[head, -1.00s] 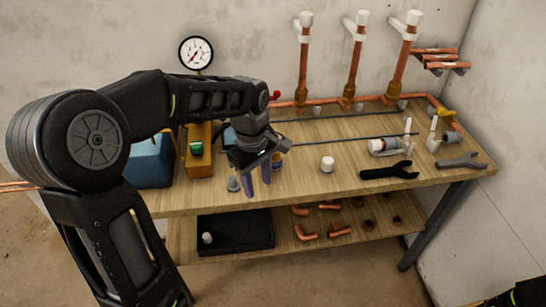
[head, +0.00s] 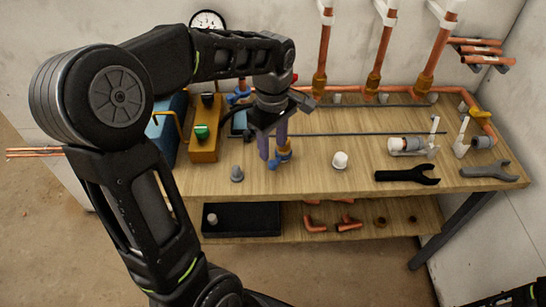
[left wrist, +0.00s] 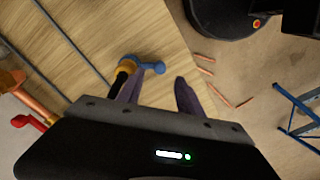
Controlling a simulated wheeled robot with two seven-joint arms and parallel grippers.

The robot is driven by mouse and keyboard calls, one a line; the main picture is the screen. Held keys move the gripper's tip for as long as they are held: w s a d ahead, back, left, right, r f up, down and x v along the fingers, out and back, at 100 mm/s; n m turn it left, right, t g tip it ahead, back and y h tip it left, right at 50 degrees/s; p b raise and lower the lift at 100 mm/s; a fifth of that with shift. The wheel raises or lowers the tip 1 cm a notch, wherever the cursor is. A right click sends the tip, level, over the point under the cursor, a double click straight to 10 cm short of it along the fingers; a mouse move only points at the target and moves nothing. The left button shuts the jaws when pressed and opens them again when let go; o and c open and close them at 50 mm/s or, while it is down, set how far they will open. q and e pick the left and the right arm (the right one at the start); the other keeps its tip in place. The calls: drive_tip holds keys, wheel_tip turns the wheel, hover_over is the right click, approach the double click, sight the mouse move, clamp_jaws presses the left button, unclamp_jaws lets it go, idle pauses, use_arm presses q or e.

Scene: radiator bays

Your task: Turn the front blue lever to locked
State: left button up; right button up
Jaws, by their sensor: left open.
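The front blue lever (head: 284,152) sits on a brass valve body near the front of the bench. It also shows in the left wrist view (left wrist: 150,67), its blue handle pointing right, beyond the fingertips. My left gripper (head: 273,152) points down beside this valve with its two purple fingers apart. In the left wrist view the open fingers (left wrist: 157,84) have nothing between them, and the brass body is close to the left finger. In the head view a finger partly hides the valve, and I cannot tell whether they touch. My right gripper is not in view.
A grey cap (head: 237,173) and a white cap (head: 340,160) stand near the front edge. A black wrench (head: 407,175) lies to the right. Copper pipes (head: 378,60) rise along the back.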

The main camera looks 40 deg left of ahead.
sight(273, 162)
use_arm(q)
wheel_tip(273, 162, down, 6)
drive_tip(key=shift+r, duration=0.2)
drive_tip(key=shift+c, duration=0.5)
clamp_jaws()
idle(0.9)
